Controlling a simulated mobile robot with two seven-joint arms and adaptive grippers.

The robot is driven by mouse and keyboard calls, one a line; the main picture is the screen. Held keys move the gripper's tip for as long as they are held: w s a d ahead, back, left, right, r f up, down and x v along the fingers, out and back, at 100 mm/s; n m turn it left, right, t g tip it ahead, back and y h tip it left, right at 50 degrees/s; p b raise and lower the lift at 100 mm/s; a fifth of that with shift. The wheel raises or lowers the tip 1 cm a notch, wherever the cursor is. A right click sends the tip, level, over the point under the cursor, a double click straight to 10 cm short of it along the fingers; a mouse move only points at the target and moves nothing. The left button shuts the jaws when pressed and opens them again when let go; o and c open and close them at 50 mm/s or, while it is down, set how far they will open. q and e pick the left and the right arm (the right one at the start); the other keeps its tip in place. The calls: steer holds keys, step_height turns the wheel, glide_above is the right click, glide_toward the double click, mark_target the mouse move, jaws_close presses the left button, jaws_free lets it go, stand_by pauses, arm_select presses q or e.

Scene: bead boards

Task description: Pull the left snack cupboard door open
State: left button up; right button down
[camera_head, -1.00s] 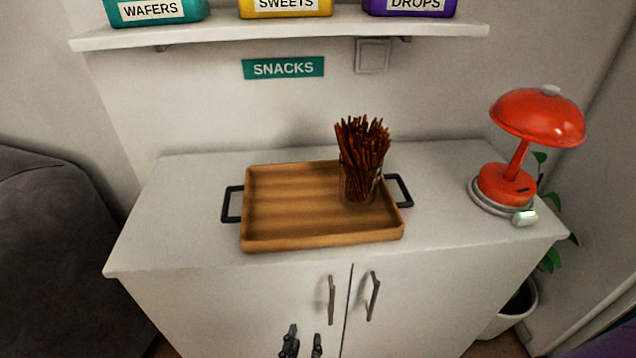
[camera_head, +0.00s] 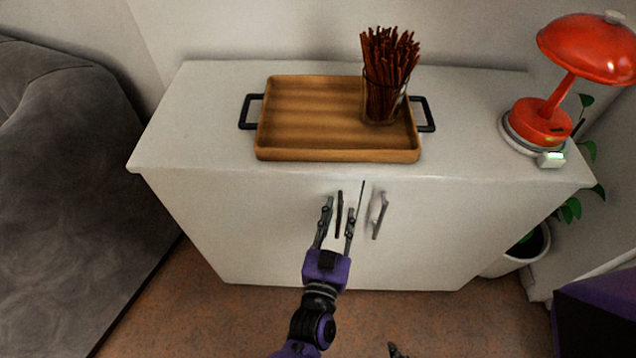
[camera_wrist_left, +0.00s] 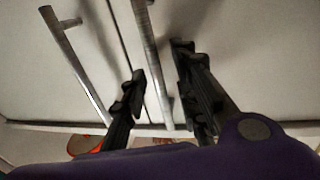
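The white snack cupboard (camera_head: 230,225) stands ahead with both doors shut. Its left door's metal handle (camera_head: 339,222) is a vertical bar near the centre seam. My left gripper (camera_head: 338,208) is open, with one finger on each side of this handle. In the left wrist view the handle (camera_wrist_left: 149,50) runs down between the two fingers (camera_wrist_left: 158,68), with gaps visible on both sides. The right door's handle (camera_head: 380,214) is just to the right; it also shows in the left wrist view (camera_wrist_left: 75,62). A dark tip at the bottom edge, likely my right gripper (camera_head: 397,351), barely shows.
On the cupboard top are a wooden tray (camera_head: 300,154) with black handles, a glass of pretzel sticks (camera_head: 384,98) and a red lamp (camera_head: 545,120). A grey sofa (camera_head: 70,180) is at left, a potted plant (camera_head: 522,255) at right. Brown floor (camera_head: 220,315) lies in front.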

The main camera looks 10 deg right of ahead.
arm_select(q)
steer(key=shift+w+d, duration=0.1)
jaws_close()
stand_by(0.4)
